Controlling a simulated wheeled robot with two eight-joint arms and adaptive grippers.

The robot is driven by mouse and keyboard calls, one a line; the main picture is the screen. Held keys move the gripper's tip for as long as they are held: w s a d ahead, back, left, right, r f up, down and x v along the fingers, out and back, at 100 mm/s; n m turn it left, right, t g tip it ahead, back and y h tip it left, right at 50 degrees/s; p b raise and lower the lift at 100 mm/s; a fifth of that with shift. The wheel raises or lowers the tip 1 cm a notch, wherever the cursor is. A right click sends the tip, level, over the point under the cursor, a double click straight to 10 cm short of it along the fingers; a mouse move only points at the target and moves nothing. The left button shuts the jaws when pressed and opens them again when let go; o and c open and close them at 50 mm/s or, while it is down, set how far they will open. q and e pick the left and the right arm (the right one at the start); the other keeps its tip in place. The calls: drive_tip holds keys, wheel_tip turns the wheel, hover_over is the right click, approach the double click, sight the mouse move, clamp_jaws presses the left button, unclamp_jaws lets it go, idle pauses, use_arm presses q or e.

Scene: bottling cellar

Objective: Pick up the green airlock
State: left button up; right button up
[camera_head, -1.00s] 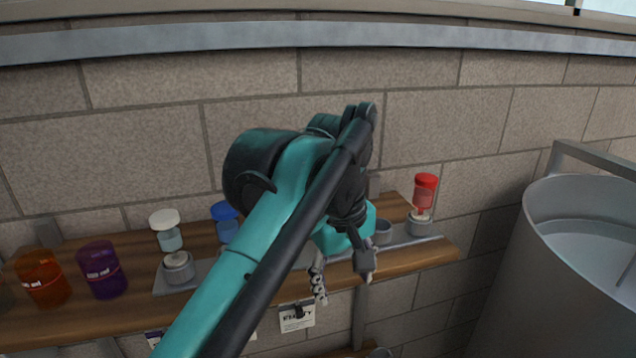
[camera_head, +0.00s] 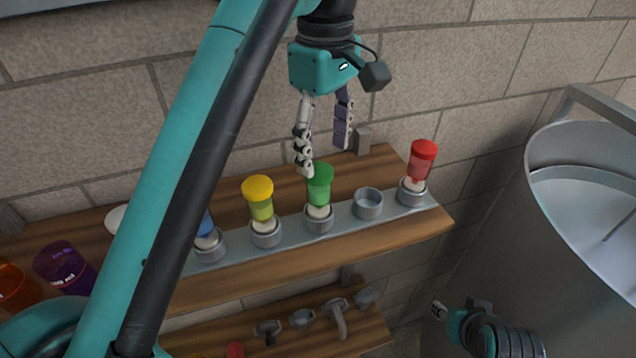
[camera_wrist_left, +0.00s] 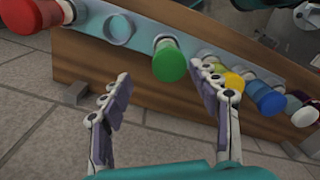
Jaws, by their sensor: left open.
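The green airlock (camera_head: 319,187) stands upright in a grey ring holder on the metal strip of the wooden shelf in the head view. It also shows in the left wrist view (camera_wrist_left: 169,62), beyond the fingertips and between them. My left gripper (camera_head: 324,158) is open and empty, with its fingers pointing down just above and behind the green airlock. One fingertip overlaps the airlock's top edge in the head view; I cannot tell whether they touch. My right gripper (camera_head: 440,312) shows small at the lower right, well below the shelf; its jaws are unclear.
A yellow airlock (camera_head: 259,197) stands left of the green one, an empty ring holder (camera_head: 368,203) right of it, then a red airlock (camera_head: 421,165). A blue one is partly hidden by my left arm. A large steel tank (camera_head: 580,230) stands at the right.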

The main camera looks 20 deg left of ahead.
sight(318, 188)
use_arm(q)
drive_tip(key=shift+s+d+f, duration=0.1)
drive_tip(key=shift+s+f, duration=0.05)
drive_tip(key=shift+s, duration=0.1)
drive_tip(key=shift+s+f, duration=0.35)
drive_tip(key=shift+f, duration=0.5)
drive_tip(key=f, duration=0.2)
drive_tip(key=a+f+p, duration=0.1)
drive_tip(key=f, duration=0.1)
drive_tip(key=shift+w+f, duration=0.15)
drive_tip(key=shift+s+d+f, duration=0.15)
drive_tip(key=shift+s+f, duration=0.05)
drive_tip(key=shift+f, duration=0.45)
drive_tip(key=shift+w, duration=0.15)
drive_tip(key=c, duration=1.3)
